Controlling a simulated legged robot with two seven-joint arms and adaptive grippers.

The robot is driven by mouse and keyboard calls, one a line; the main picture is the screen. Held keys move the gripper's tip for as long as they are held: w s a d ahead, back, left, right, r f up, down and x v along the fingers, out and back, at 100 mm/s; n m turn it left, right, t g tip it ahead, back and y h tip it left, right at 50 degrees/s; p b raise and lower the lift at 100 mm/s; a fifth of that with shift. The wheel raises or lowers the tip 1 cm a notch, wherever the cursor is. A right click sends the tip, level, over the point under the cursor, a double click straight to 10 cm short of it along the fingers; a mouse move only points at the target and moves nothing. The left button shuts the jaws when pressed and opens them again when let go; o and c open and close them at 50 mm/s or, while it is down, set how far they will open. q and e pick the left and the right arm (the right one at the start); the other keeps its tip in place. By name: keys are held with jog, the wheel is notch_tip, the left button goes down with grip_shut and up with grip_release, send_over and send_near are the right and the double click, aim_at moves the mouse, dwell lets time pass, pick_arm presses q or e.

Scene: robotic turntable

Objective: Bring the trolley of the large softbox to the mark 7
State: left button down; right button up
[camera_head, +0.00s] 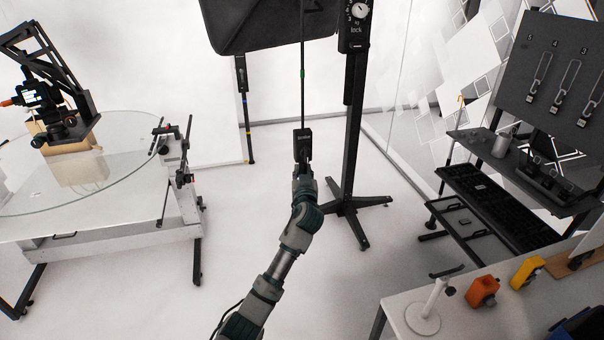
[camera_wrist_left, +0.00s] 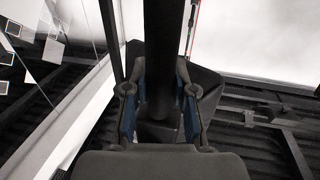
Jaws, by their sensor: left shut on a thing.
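The large softbox (camera_head: 265,28) is a black panel at the top middle of the head view, cut off by the frame edge. Beside it stands a black stand (camera_head: 349,130) with a dial marked "lock" and a splayed-leg base (camera_head: 346,204) on the floor. My left gripper (camera_head: 303,166) reaches up from the bottom, at a small black labelled box (camera_head: 302,143) on a thin rod below the softbox. In the left wrist view, its fingers (camera_wrist_left: 158,112) are closed around a dark bar (camera_wrist_left: 158,60). The mark 7 is not seen. My right gripper is out of view.
A glass-topped table (camera_head: 110,205) with a black camera arm (camera_head: 45,90) stands at left. A black shelf rack (camera_head: 505,190) with a numbered tool board (camera_head: 560,70) is at right. A white bench (camera_head: 450,315) is at lower right. The white floor between them is mostly clear.

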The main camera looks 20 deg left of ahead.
pick_arm(q)
jog(key=shift+s+a+r, duration=0.1)
jog(key=shift+a+r, duration=0.05)
jog(key=shift+a, duration=0.05)
jog(key=c, duration=0.9)
grip_release()
jog(key=shift+s+a, duration=0.1)
jog(key=shift+s, duration=0.05)
jog(key=v, duration=1.2)
